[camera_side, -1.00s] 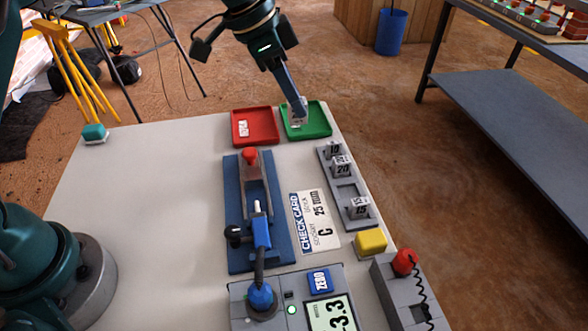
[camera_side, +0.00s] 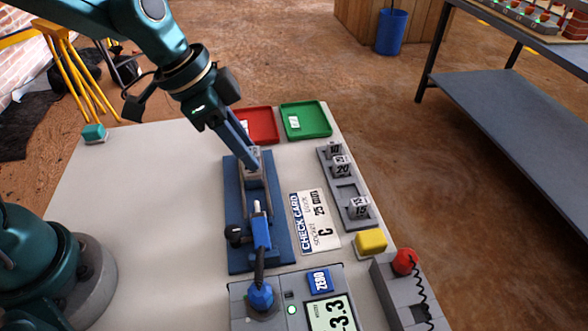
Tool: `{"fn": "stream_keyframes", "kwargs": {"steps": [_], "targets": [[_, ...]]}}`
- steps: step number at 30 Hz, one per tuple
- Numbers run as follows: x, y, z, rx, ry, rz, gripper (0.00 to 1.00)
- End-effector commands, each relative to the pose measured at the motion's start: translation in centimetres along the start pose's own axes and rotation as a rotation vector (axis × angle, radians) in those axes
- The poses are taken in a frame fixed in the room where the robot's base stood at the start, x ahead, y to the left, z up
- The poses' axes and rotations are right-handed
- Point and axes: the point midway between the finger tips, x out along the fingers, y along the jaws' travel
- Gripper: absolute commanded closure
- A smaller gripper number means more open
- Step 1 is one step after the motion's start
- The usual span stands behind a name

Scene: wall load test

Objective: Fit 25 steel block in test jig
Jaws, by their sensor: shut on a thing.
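My gripper (camera_side: 252,158) is shut on a small grey steel block (camera_side: 255,171) at the far end of the blue test jig (camera_side: 236,205). The block is largely covered by the fingers and its number cannot be read. I cannot tell whether it touches the jig or is just above it. The check card (camera_side: 314,221), reading 25 mm and socket C, lies right of the jig.
A block rack (camera_side: 346,191) with an empty place stands at the right. Behind are a red tray (camera_side: 263,139) and a green tray (camera_side: 318,121). A yellow button (camera_side: 371,241) and a meter reading -3.3 (camera_side: 333,314) are in front.

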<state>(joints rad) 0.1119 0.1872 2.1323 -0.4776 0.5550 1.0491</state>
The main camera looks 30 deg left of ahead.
Motion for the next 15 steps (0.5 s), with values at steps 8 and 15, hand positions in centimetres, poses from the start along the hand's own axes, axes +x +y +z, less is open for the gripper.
{"fn": "stream_keyframes", "kwargs": {"steps": [8,15], "targets": [[1.9,0.1,0.8,-0.001,-0.002,0.005,1.0],[3.7,0.2,1.4,-0.001,0.0,0.007,1.0]]}}
